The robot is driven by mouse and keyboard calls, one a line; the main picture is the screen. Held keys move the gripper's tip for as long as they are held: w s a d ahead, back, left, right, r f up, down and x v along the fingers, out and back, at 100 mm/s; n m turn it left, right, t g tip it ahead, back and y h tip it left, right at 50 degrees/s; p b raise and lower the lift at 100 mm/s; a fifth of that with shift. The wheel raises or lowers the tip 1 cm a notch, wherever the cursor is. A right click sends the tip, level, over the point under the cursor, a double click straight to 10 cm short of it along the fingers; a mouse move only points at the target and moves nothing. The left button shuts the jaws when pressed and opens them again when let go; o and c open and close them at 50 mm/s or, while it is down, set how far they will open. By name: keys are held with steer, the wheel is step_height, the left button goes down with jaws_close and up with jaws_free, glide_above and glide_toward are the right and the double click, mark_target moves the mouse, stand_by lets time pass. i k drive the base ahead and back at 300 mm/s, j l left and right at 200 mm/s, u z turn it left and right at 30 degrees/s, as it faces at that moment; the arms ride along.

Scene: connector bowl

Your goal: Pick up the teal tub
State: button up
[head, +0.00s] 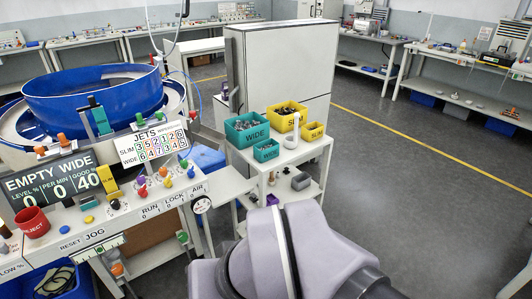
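Two teal tubs stand on the top of a small white shelf cart right of the machine. The larger teal tub (240,139), marked WIDE, is at the back left and holds dark small parts. The smaller teal tub (266,154) sits in front of it, also with small parts in it. Both look upright. My grey arm fills the bottom middle, in front of the cart. My gripper does not show, so its state and place are hidden.
A large yellow tub (285,122) and a small yellow tub (313,132) share the cart top (294,158), with a white upright pipe-like piece (293,130) between. A tall grey cabinet (285,65) stands behind. A blue bowl machine (92,92) is at left. Open floor (420,170) lies right.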

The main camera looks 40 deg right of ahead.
mark_target(264, 151)
steer(key=i+l, duration=0.2)
steer(key=i, duration=0.2)
steer(key=i+l+z, duration=0.1)
steer(key=i+l, duration=0.15)
steer(key=i, duration=0.15)
steer(key=i+l, duration=0.15)
steer(key=i, duration=0.25)
